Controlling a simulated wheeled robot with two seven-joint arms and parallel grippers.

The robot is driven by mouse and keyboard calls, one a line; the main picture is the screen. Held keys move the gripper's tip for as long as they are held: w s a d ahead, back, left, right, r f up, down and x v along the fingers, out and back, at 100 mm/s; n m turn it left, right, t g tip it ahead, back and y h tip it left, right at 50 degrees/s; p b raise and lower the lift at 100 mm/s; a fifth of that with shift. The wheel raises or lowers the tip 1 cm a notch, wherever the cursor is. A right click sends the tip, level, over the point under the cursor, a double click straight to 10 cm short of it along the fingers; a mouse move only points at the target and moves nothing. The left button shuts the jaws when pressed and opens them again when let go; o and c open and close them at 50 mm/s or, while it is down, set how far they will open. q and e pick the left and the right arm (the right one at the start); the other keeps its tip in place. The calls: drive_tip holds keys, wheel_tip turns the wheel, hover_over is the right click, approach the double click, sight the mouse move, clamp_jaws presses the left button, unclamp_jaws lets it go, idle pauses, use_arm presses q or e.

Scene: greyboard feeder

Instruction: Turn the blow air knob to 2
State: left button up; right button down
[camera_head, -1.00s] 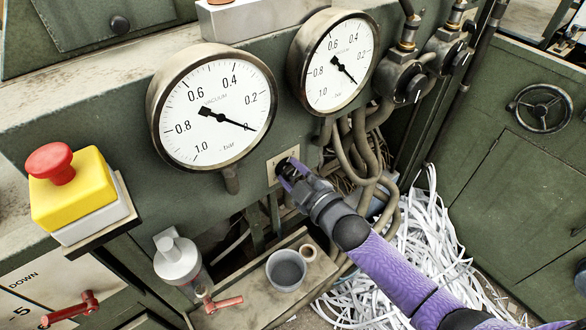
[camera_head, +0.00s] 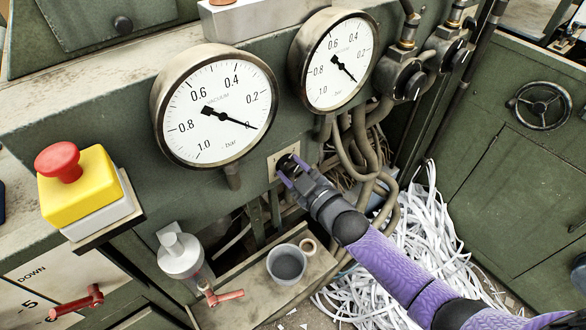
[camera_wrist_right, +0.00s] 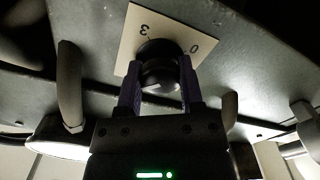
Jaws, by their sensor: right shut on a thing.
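The blow air knob is a black round knob (camera_head: 287,165) on a pale scale plate (camera_head: 273,161), set in the green machine front below and between the two gauges. My right gripper (camera_head: 292,171), with purple fingers, is shut on the knob. In the right wrist view the two fingers (camera_wrist_right: 159,85) stand on either side of the black knob (camera_wrist_right: 159,58). The plate (camera_wrist_right: 130,38) there shows a 3 and a 0; the other marks are hidden behind the knob and gripper. I cannot read the knob's pointer. My left gripper is not in view.
Two round vacuum gauges (camera_head: 214,106) (camera_head: 338,60) sit above the knob. Hoses (camera_head: 358,140) hang to its right. A yellow box with a red button (camera_head: 58,161) stands at left. A tray with a grey cup (camera_head: 286,264) lies below, and paper strips (camera_head: 420,255) cover the floor.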

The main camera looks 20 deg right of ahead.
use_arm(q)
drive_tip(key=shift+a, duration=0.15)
use_arm(e)
drive_tip(key=shift+f, duration=0.1)
drive_tip(key=shift+c, duration=1.4)
unclamp_jaws()
drive_tip(key=shift+o, duration=0.2)
drive_tip(key=shift+s, duration=0.1)
use_arm(q)
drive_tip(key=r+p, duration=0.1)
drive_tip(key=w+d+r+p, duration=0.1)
drive_tip(key=p, duration=0.1)
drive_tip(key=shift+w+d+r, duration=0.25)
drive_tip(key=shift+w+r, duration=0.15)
use_arm(e)
drive_tip(key=v, duration=0.9)
drive_tip(key=shift+s+d, duration=0.2)
drive_tip(key=shift+s, duration=0.15)
